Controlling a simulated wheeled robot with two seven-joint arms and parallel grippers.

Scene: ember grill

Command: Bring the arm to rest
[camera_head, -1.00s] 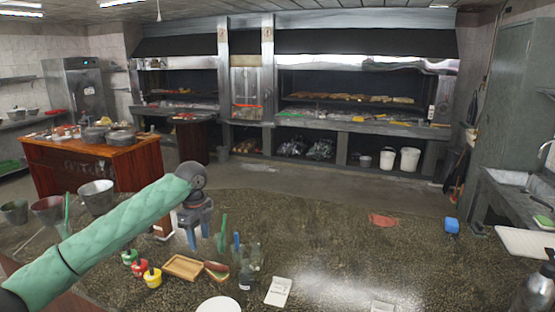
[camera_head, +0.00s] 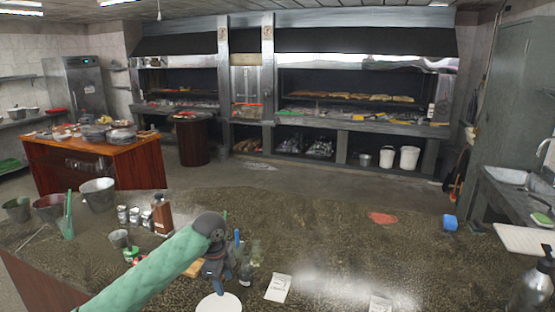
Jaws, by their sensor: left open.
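My left arm, in a green sleeve, comes in from the lower left of the head view. My left gripper (camera_head: 220,280) is open and points down over the counter, with nothing visible between its fingers. It is just above or behind the white plate (camera_head: 218,304) at the bottom edge; the exact gap is unclear. The wooden tray (camera_head: 193,269) is mostly hidden behind my arm. Glass bottles (camera_head: 257,252) stand close to the right of the gripper. My right gripper is not in view.
Metal cups (camera_head: 97,192), small jars (camera_head: 134,216) and a brown bottle (camera_head: 162,215) stand on the counter (camera_head: 330,240) at left. A paper card (camera_head: 278,288) lies right of the plate. A blue item (camera_head: 450,223) is at far right. The counter's middle right is mostly clear.

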